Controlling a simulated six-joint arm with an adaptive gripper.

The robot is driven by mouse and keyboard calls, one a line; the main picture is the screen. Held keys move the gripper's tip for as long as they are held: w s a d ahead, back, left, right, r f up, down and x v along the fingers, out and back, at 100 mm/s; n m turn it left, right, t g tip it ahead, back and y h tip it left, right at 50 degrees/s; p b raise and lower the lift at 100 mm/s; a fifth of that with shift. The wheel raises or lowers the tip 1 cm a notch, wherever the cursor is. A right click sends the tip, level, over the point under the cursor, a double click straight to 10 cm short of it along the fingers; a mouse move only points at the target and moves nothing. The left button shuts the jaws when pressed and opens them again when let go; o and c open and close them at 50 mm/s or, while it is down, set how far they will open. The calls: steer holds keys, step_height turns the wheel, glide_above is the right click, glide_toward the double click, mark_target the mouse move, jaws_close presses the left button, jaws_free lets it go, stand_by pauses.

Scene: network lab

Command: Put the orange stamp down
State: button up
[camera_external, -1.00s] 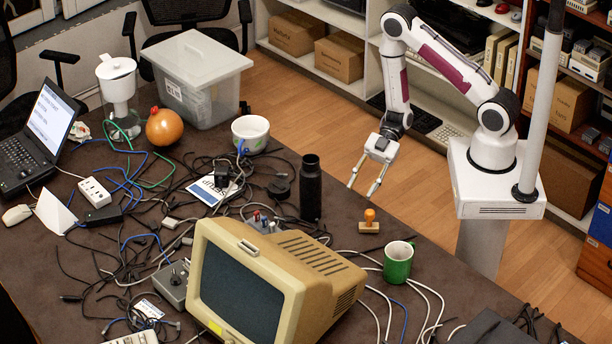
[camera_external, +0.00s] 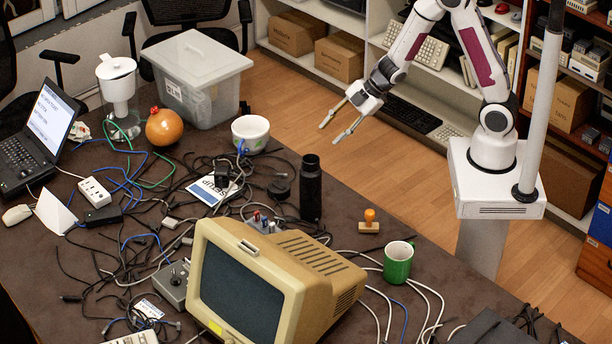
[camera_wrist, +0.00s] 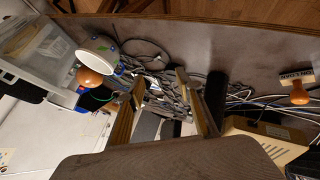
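The orange stamp (camera_external: 369,220) stands upright on its wooden base on the brown table, behind the green mug. It also shows at the right edge of the wrist view (camera_wrist: 299,92), where its base shows lettering. My gripper (camera_external: 336,132) is open and empty, raised in the air past the table's back edge, up and left of the stamp and well apart from it. In the wrist view its two fingers (camera_wrist: 160,98) are spread with nothing held between them.
A black bottle (camera_external: 310,190) and a green mug (camera_external: 398,262) stand near the stamp. A beige monitor (camera_external: 262,285) and many tangled cables cover much of the table (camera_external: 345,195). Bare table surrounds the stamp's back side. A white bowl (camera_external: 250,132) stands further left.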

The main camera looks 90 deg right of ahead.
steer(key=s+d+r+m+h, duration=0.2)
steer(key=s+r+m+h, duration=0.35)
steer(key=r, duration=0.95)
steer(key=s+a+r+m+y, duration=0.1)
steer(key=s+a, duration=0.2)
steer(key=s, duration=0.4)
steer(key=s+a+r+m+g+y, duration=0.1)
steer(key=s+a+r+m, duration=0.1)
steer(key=s, duration=0.5)
steer(key=s+a+r+m+g+y, duration=0.1)
steer(key=s+a+r+m+y, duration=0.1)
steer(key=s+a, duration=0.2)
steer(key=s, duration=0.3)
steer(key=shift+a, duration=0.4)
steer(key=shift+s, duration=0.1)
